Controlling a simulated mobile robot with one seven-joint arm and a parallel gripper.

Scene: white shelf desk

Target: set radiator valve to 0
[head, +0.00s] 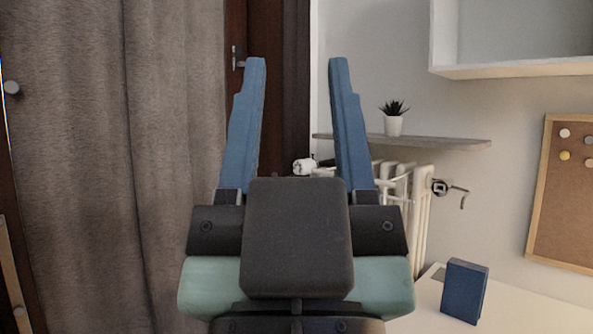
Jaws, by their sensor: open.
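The white radiator valve knob (303,167) shows in the head view between the fingers of my gripper, at the left end of the radiator (421,205). It is small in the picture, and its number marks cannot be read. My gripper (297,68) is open and empty, with its two blue fingers spread and pointing up in the picture. The knob appears beyond the fingers, apart from them. The gripper body hides much of the radiator and what lies below the knob.
A wooden shelf (450,143) with a potted plant (394,120) is above the radiator. A black fitting (440,187) is at the radiator's right end. A curtain (110,170) fills the left. A blue box (465,290) stands on the white desk (520,318). A corkboard (560,225) hangs at right.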

